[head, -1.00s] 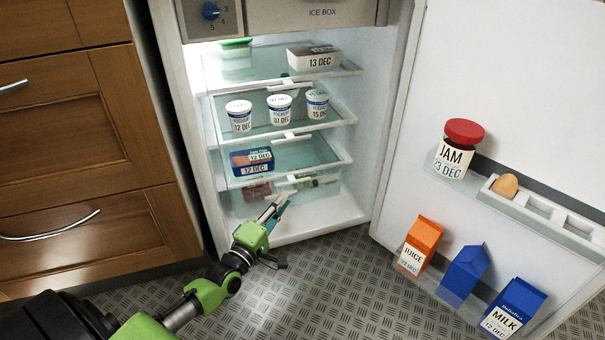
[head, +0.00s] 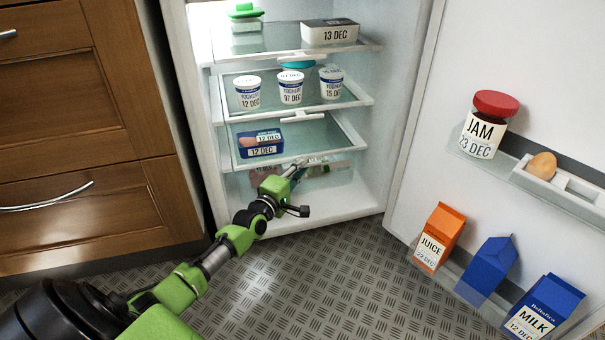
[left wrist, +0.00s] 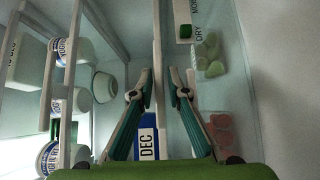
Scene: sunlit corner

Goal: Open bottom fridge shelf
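The fridge stands open. Its bottom glass shelf (head: 325,138) has a white front edge with a small handle, partly hidden behind my left gripper (head: 298,168). A blue pack labelled 12 DEC (head: 260,144) lies on this shelf. My left gripper is at the shelf's front edge near its middle. In the left wrist view, the fingertips (left wrist: 160,72) lie on either side of the shelf's pale edge bar (left wrist: 158,40), with a gap between them. Whether they touch the bar is hard to tell. My right gripper is in neither view now.
The upper shelf holds yoghurt cups (head: 290,88). Items, partly hidden, lie under the bottom shelf. The open door at right holds jam (head: 484,128), an egg (head: 541,166) and juice (head: 438,240), blue and milk cartons. Wooden drawers (head: 75,95) stand at left. The floor is clear.

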